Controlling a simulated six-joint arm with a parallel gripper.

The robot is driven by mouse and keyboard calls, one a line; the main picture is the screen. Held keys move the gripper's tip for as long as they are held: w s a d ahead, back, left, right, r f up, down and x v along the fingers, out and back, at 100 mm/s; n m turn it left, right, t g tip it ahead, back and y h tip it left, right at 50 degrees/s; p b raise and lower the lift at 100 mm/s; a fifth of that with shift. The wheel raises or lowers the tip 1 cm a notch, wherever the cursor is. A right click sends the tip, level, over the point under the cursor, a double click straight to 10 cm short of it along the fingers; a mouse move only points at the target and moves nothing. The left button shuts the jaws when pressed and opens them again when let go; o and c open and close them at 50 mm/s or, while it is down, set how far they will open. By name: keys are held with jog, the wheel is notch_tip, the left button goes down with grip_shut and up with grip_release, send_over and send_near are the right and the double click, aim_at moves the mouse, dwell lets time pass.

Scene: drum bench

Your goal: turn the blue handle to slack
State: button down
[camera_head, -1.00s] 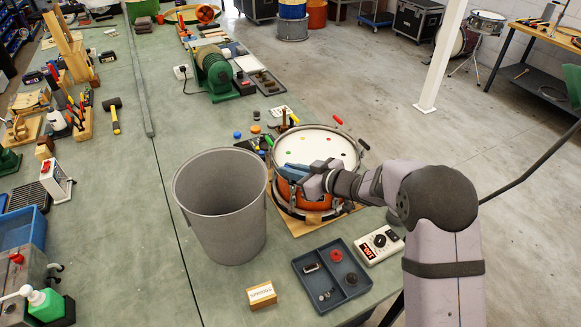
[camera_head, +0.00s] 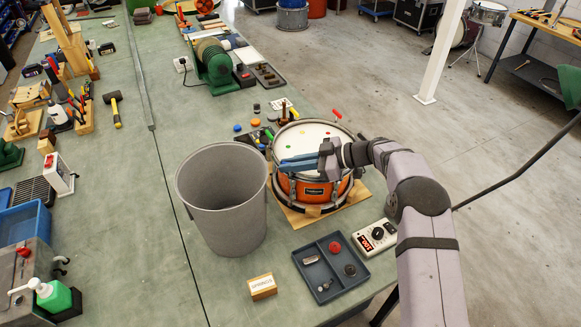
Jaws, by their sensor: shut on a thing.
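An orange snare drum (camera_head: 314,190) with a white head (camera_head: 314,139) stands on a wooden board. Colored handles sit around its rim: a red one (camera_head: 337,113), a yellow one (camera_head: 295,113) and a green one (camera_head: 268,134). My gripper (camera_head: 284,163) reaches in from the right, low across the near part of the drum. Its long blue fingers point left, with their tips at the left near rim. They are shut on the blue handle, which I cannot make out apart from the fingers.
A tall grey bin (camera_head: 222,200) stands close left of the drum. In front are a dark parts tray (camera_head: 331,266), a meter with a red display (camera_head: 375,237) and a small labelled wooden block (camera_head: 262,287). Small colored caps and tools lie behind the drum.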

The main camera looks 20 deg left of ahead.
jog(key=shift+n+g+b, duration=0.3)
jog(key=shift+g+b, duration=0.05)
jog(key=shift+g, duration=0.05)
dwell(0.4)
jog(key=c, duration=1.8)
grip_release()
jog(key=shift+c, duration=0.2)
jog(key=shift+w+d+r+b, duration=0.15)
jog(key=shift+d+b, duration=0.15)
jog(key=shift+d, duration=0.15)
jog(key=b+v, duration=0.2)
jog(key=v, duration=0.4)
jog(key=shift+d+r+b, duration=0.15)
jog(key=shift+r+b, duration=0.05)
jog(key=shift+b, duration=0.15)
